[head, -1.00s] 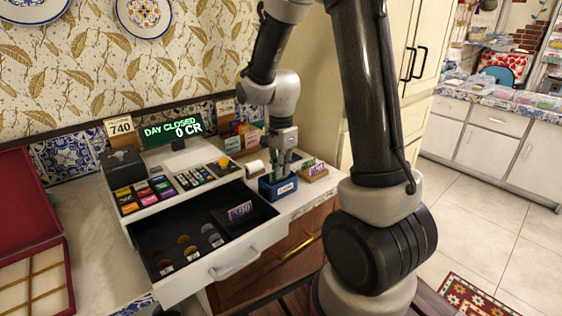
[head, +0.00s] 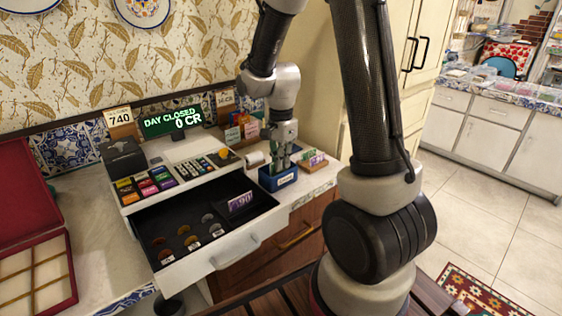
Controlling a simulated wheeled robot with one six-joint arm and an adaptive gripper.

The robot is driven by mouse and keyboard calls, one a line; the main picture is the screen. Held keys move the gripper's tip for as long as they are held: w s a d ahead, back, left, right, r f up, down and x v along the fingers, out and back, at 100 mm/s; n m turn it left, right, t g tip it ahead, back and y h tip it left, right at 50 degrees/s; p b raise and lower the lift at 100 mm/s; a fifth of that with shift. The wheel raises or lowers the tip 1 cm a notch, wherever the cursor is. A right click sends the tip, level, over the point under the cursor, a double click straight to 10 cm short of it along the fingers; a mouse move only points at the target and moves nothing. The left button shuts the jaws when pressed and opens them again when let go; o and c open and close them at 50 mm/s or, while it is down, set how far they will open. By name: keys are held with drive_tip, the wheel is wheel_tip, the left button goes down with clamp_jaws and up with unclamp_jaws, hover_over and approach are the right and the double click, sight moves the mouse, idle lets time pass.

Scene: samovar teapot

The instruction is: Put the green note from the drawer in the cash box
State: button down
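The cash register drawer (head: 225,255) is pulled out. It holds several coins and a purple note (head: 240,202) standing in its back right part; I see no green note in it. A small blue box with a white label (head: 279,182), which looks like the cash box, stands on the counter right of the register. My gripper (head: 281,163) points down at the blue box, its fingertips at or just inside the open top. A greenish patch shows between the fingers, but it is too small to tell whether it is a held note. The finger gap is unclear.
The register (head: 165,180) has a "DAY CLOSED 0 CR" display (head: 172,122). A small wooden holder with coloured notes (head: 313,160) stands close right of the blue box. An open red case (head: 35,250) lies at the left. Cards (head: 243,128) stand behind the gripper.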

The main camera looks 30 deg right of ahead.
drive_tip(key=c, duration=1.6)
unclamp_jaws()
drive_tip(key=shift+o, duration=0.5)
drive_tip(key=o, duration=0.3)
drive_tip(key=shift+r, duration=3.5)
